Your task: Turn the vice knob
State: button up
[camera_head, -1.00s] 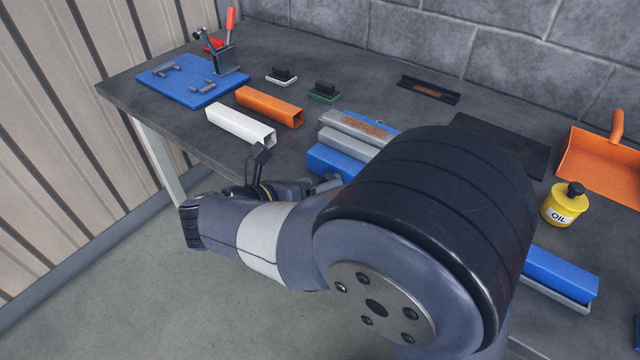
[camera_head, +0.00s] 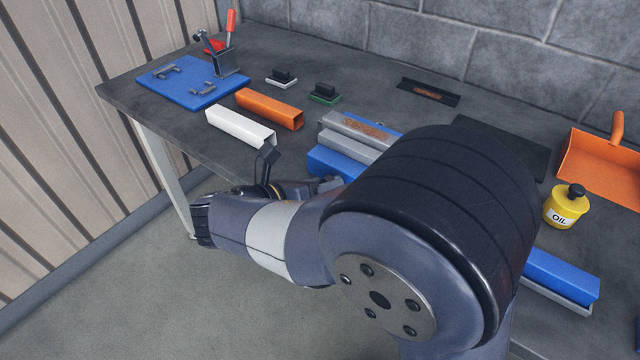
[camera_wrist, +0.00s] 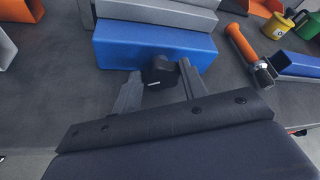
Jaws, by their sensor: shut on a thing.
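The vice has a blue front jaw (camera_wrist: 120,48) and a grey metal jaw part (camera_wrist: 150,13) behind it in the wrist view. In the head view its blue and grey parts (camera_head: 330,160) stand at the table's front edge, partly hidden by my arm. The black vice knob (camera_wrist: 158,73) sticks out of the blue front face, with a small light mark on it. My gripper (camera_wrist: 160,82) has one finger on each side of the knob and is shut on it. In the head view my arm hides the knob and the fingertips.
A white tube (camera_head: 238,125) and an orange tube (camera_head: 268,107) lie left of the vice. A blue plate (camera_head: 190,80) with a clamp is at the far left. A yellow oil can (camera_head: 566,205) and an orange dustpan (camera_head: 600,165) stand right. An orange-handled tool (camera_wrist: 243,42) lies right of the vice.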

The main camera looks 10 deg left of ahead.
jog(key=shift+c, duration=0.2)
jog(key=shift+d+r+m+y+p, duration=0.15)
jog(key=shift+m+y+p, duration=0.15)
jog(key=shift+m+y, duration=0.25)
jog(key=shift+s+d+m+t+y+b, duration=0.15)
jog(key=shift+m+t+y+b, duration=0.2)
jog(key=shift+m, duration=0.4)
jog(key=shift+d+m+t+y+b, duration=0.1)
jog(key=shift+m+y, duration=0.3)
jog(key=shift+m, duration=0.3)
jog(key=o, duration=1)
jog(key=p+v, duration=0.1)
jog(key=v, duration=0.9)
jog(key=shift+s+a+r, duration=0.1)
jog(key=shift+s, duration=0.3)
